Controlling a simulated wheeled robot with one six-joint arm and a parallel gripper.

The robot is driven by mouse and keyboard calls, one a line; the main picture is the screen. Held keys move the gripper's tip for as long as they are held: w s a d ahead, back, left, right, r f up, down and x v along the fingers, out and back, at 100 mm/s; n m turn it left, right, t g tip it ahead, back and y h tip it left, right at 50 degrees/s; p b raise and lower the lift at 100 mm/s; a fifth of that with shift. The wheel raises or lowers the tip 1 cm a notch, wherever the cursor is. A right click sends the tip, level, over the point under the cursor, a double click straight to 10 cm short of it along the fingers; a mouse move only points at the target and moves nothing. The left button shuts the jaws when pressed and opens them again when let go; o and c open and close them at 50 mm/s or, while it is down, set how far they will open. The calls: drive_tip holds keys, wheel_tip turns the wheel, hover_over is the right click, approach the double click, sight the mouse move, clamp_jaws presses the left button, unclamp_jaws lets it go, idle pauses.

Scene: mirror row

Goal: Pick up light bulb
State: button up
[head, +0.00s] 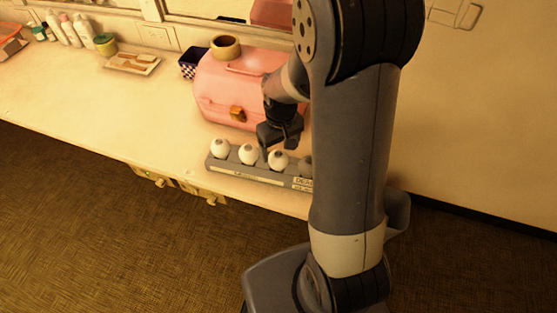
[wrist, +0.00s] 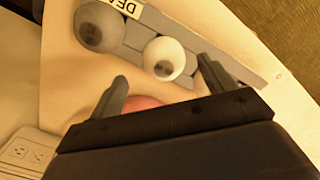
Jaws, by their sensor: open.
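Several round light bulbs stand in a row in a grey holder (head: 228,167) on the counter. White bulbs (head: 219,148), (head: 248,153) and (head: 278,159) show in the head view, with a darker grey bulb (head: 306,165) at the right, partly hidden by my arm. My gripper (head: 274,145) is open above and behind the row. In the wrist view its fingers (wrist: 165,82) point toward a white bulb (wrist: 164,58), which appears between and beyond the tips. A greyish bulb (wrist: 100,27) stands to its left, near a label starting "DE".
A dark checked box (head: 192,63), a tray (head: 133,62) and bottles (head: 70,30) are farther left. The counter's left front is clear.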

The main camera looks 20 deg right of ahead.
sight(278, 154)
drive_tip(key=shift+a+f+p, duration=0.15)
drive_tip(key=shift+f+p, duration=0.1)
drive_tip(key=shift+f, duration=1.05)
drive_tip(key=shift+a+f+p, duration=0.1)
drive_tip(key=shift+f+p, duration=0.1)
drive_tip(key=shift+f, duration=1.1)
drive_tip(key=shift+c, duration=0.5)
drive_tip(key=c, duration=0.8)
drive_tip(key=shift+r, duration=0.15)
